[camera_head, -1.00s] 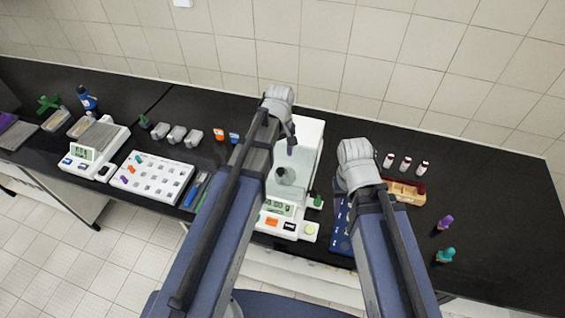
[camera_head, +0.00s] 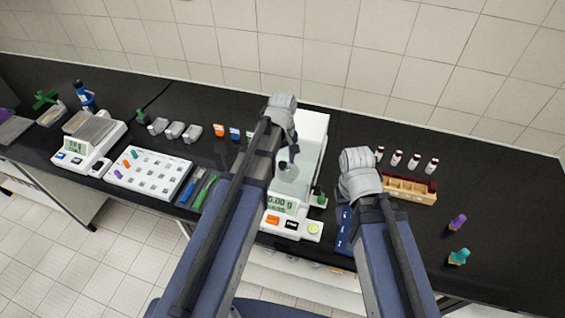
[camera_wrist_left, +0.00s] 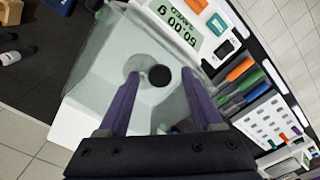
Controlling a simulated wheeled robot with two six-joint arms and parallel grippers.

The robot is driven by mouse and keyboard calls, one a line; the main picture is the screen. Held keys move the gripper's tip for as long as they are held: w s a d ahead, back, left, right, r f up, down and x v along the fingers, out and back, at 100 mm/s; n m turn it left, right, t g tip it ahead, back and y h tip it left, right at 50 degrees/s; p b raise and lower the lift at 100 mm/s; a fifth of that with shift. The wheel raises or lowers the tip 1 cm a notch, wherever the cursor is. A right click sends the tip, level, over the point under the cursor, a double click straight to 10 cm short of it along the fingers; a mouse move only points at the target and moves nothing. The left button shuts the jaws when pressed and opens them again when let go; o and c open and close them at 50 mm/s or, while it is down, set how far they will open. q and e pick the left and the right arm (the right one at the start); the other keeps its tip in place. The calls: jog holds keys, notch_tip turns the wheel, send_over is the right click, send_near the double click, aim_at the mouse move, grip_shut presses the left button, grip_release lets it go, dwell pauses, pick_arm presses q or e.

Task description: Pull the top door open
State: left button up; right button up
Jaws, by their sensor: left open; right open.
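The balance (camera_head: 308,231) stands mid-bench with a clear glass draft shield (camera_head: 312,150) on top. In the left wrist view the glass box (camera_wrist_left: 105,60) fills the middle. A round black knob (camera_wrist_left: 159,77) shows there, with a pale grey disc (camera_wrist_left: 134,66) beside it. My left gripper (camera_head: 293,151) is over the box. In the left wrist view its two purple fingers (camera_wrist_left: 159,74) are open, one on each side of the knob. I cannot tell whether they touch it. My right gripper (camera_head: 343,213) is open and mostly hidden by its wrist, right of the balance.
A wooden rack (camera_head: 408,189) and several capped vials (camera_head: 397,158) stand right of my right arm. Purple (camera_head: 457,222) and teal (camera_head: 459,256) bottles stand further right. A white tray (camera_head: 150,173), pens (camera_head: 200,190) and another scale (camera_head: 90,145) lie to the left. The far right bench is clear.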

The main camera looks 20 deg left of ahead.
pick_arm(q)
grip_shut()
dwell(0.4)
dwell(0.9)
